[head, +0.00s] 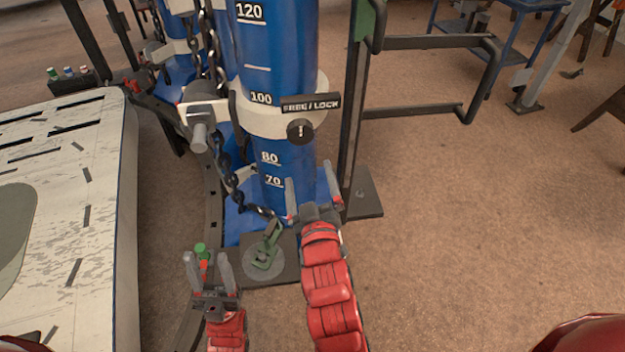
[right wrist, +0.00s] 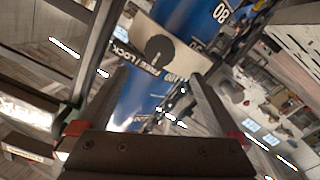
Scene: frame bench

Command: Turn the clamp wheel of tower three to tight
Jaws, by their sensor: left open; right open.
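A blue tower (head: 284,55) with white height marks stands in the middle of the head view. A white collar (head: 262,121) rings it near the 100 mark. On the collar, below a FREE / LOCK label (head: 311,103), is a dark round clamp wheel (head: 300,131) with a pale mark; it also shows in the right wrist view (right wrist: 159,48). No tower number is readable. My right gripper (head: 311,188) is open and empty, below the wheel and apart from it. My left gripper (head: 208,268) is open and empty, lower left, near a green hook-like fitting (head: 267,247).
A dark chain (head: 228,178) hangs left of the tower down to the green fitting. A grey cylinder (head: 199,136) sticks out from the collar's left. A dark upright post (head: 352,120) with a rail stands close right.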

